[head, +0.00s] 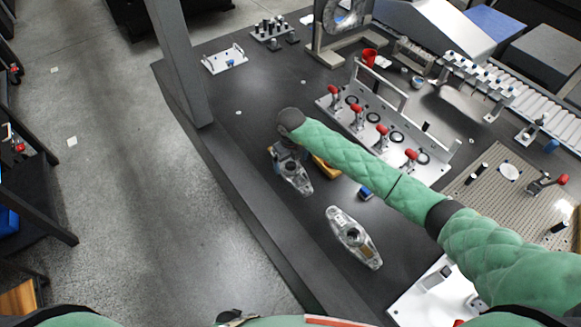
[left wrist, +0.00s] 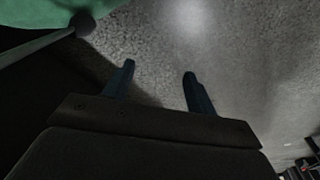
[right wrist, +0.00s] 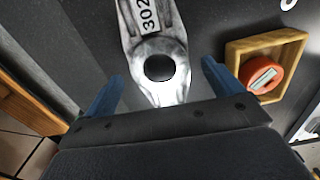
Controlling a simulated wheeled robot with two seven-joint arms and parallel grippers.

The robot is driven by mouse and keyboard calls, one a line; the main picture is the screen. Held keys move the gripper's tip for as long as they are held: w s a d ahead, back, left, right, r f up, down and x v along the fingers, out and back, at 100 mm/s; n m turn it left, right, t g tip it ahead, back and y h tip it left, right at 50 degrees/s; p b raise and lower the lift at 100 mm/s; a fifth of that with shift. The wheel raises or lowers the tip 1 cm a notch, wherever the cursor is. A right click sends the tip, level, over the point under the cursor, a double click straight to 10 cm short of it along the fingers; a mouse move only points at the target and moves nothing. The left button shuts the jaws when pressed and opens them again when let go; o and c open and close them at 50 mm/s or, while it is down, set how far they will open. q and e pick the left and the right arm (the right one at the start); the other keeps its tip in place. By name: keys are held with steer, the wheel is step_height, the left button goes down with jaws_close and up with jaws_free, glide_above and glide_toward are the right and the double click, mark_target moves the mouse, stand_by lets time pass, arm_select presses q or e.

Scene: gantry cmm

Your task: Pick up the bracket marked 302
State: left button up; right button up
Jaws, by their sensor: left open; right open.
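The bracket marked 302 (right wrist: 152,45) is a silver metal part with a white label and a dark round hole in its near end. It lies on the dark table top, and it also shows in the head view (head: 297,180), partly hidden by my right gripper. My right gripper (right wrist: 163,85) is open above the table, with the bracket's near end between its two blue fingers in the picture; contact cannot be told. My left gripper (left wrist: 159,78) is open and empty over bare grey floor. A second similar bracket (head: 353,237) lies nearer on the table, its mark unreadable.
A wooden tray (right wrist: 240,62) holding an orange round piece (right wrist: 259,75) is close to the right finger. A fixture with red-handled clamps (head: 375,128) stands beyond my right arm. A perforated plate (head: 505,185) lies at right. A grey post (head: 181,65) rises at the table's left edge.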

mark_target(290, 166)
arm_select(q)
steer(key=shift+s+a+f+p, duration=0.4)
steer(key=shift+s+f, duration=0.15)
steer(key=shift+f, duration=0.15)
steer(key=shift+s+a+f+p, duration=0.3)
steer(key=shift+s+a+f, duration=0.1)
steer(key=shift+s+f, duration=0.25)
arm_select(e)
steer(key=shift+f, duration=1.6)
arm_select(q)
steer(key=shift+w, duration=0.15)
arm_select(e)
steer(key=shift+w, duration=0.1)
steer(key=c, duration=1.4)
